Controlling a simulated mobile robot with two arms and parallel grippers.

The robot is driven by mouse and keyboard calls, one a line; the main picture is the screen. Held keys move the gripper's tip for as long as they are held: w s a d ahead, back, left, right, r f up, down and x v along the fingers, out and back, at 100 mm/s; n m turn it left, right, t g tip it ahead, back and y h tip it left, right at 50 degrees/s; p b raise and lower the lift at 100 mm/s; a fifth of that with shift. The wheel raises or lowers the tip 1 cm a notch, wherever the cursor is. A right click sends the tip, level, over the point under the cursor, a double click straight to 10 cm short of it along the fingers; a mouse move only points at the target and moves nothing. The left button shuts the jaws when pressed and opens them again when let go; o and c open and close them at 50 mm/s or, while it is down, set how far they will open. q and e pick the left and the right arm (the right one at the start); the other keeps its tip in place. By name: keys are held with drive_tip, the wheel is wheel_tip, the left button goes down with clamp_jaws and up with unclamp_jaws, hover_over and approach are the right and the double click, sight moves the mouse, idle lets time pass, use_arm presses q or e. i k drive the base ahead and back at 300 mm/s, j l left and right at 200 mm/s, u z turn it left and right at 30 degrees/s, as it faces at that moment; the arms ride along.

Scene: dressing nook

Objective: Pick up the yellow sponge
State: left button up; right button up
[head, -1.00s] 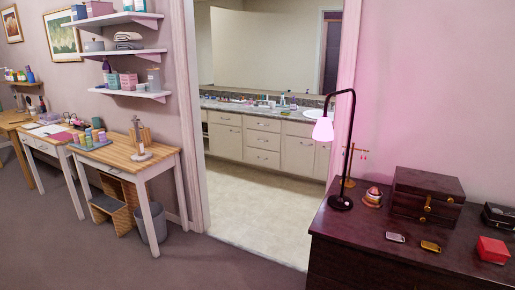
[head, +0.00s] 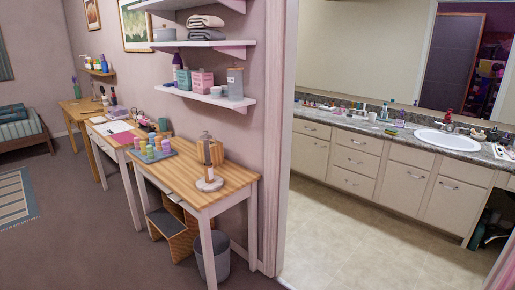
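The bathroom counter (head: 455,143) beyond the doorway holds several small items, too small to name with certainty, around a white sink (head: 447,140). Neither of my grippers is in view.
A wooden table (head: 228,184) stands left of the doorway, with a tray of coloured bottles (head: 152,153) on it. A grey bin (head: 212,255) and a wooden step stool (head: 176,235) are below. The doorway's tiled floor (head: 345,245) is clear.

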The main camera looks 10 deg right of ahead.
sight(392, 131)
drive_tip(key=i+z, duration=0.45)
drive_tip(key=i, duration=0.15)
drive_tip(key=i+j+z, duration=0.15)
drive_tip(key=i+z, duration=0.3)
drive_tip(key=i+l+z, duration=0.2)
drive_tip(key=i+z, duration=0.2)
drive_tip(key=i, duration=0.55)
drive_tip(key=i+j+z, duration=0.15)
drive_tip(key=i+z, duration=0.3)
drive_tip(key=i, duration=0.5)
